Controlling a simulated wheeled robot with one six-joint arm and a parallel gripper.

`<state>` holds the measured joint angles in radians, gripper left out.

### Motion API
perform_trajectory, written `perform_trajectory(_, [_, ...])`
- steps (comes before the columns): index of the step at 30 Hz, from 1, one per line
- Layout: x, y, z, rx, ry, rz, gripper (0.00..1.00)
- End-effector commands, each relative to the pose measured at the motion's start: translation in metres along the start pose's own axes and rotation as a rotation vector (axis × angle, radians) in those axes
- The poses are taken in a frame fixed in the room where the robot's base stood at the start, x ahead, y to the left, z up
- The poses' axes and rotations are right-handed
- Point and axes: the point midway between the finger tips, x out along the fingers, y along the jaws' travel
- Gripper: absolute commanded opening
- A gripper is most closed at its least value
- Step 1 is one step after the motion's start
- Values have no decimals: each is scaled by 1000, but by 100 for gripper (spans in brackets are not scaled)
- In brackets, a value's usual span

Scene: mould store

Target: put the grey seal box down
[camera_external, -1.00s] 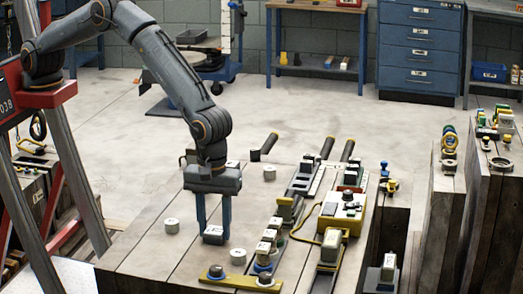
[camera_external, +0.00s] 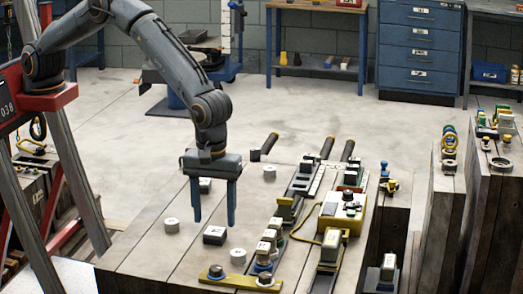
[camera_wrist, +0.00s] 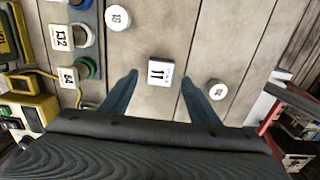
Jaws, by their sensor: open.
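The grey seal box (camera_external: 215,235) sits on the wooden table top (camera_external: 150,258), its white top label facing up. In the wrist view the box (camera_wrist: 160,73) shows the number 11 and lies just beyond the fingertips, between their lines. My gripper (camera_external: 213,222) is open and empty, its two blue fingers pointing down above and behind the box, clear of it. The fingers (camera_wrist: 158,82) also show spread apart in the wrist view.
White round pucks stand left (camera_external: 171,226) and right (camera_external: 238,257) of the box. A yellow plate (camera_external: 240,281) with knobs lies at the front. Rails with labelled blocks (camera_external: 269,236) and a yellow box (camera_external: 341,212) fill the right side.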

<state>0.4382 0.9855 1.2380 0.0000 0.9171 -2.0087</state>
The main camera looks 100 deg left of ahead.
Motion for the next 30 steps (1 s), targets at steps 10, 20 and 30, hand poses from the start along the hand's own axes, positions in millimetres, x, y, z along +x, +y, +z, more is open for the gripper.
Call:
perform_trajectory(10, [-65, 0, 0, 0, 0, 1, 55])
perform_trajectory(20, [-91, -9, -29, 92, 0, 2, 55])
perform_trajectory(30, [-112, -110, -182, 703, 3, 16, 55])
